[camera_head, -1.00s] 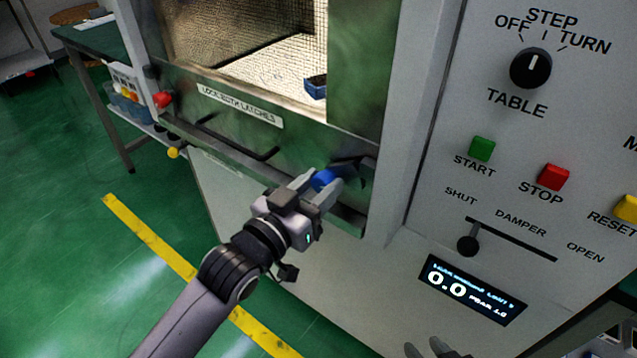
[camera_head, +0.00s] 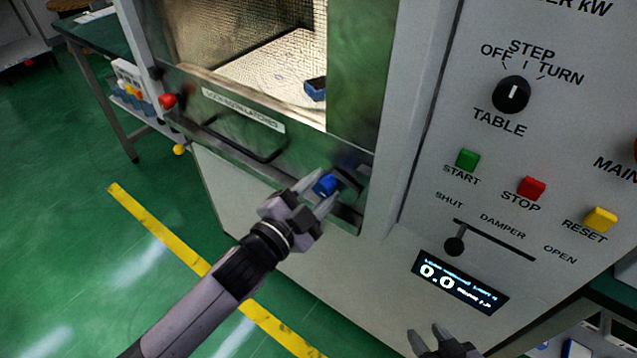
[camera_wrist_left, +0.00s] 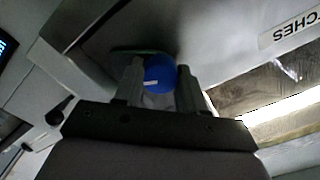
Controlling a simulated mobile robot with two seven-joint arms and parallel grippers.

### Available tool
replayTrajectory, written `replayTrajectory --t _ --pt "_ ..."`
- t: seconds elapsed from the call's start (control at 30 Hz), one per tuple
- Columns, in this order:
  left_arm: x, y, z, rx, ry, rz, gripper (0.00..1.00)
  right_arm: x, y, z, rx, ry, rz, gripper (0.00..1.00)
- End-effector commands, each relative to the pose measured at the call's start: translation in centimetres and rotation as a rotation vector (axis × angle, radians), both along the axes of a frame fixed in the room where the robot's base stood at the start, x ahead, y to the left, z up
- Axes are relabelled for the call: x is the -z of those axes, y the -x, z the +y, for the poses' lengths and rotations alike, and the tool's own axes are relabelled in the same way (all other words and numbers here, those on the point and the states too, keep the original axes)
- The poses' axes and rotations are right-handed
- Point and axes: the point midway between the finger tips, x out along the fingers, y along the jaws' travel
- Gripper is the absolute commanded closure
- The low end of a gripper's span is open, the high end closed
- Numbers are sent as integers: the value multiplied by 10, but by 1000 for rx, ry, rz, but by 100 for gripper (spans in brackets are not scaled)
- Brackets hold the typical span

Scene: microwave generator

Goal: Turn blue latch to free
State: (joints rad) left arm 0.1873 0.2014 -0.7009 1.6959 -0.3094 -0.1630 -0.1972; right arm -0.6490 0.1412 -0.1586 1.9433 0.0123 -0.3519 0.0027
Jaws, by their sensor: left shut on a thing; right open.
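The blue latch (camera_head: 325,184) is a round blue knob at the lower right of the microwave door, under the label strip. My left gripper (camera_head: 320,194) has its two fingers on either side of the knob. In the left wrist view the blue latch (camera_wrist_left: 160,73) sits between the fingertips of my left gripper (camera_wrist_left: 160,86), with a short white mark on its face. The left gripper is shut on it. My right gripper (camera_head: 436,340) is at the bottom edge of the head view, open, below the display and away from the latch.
A red knob (camera_head: 168,101) is at the door's left side. The door handle (camera_head: 245,142) is a dark bar left of the blue latch. The control panel with buttons, a damper slider (camera_head: 454,246) and a lit display (camera_head: 460,282) is to the right. Green floor is open at left.

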Motion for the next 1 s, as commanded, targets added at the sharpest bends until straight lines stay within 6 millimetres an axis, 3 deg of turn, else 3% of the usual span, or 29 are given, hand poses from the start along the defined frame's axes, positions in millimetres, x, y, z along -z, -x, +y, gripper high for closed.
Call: replayTrajectory --t 0.5,1.0 --pt "0 0 -1 2 -364 -265 90 -15 -1 1 3 -5 -2 57" --pt "1 0 -1 1 -520 -379 90 -17 -1 1 2 -4 -2 57"
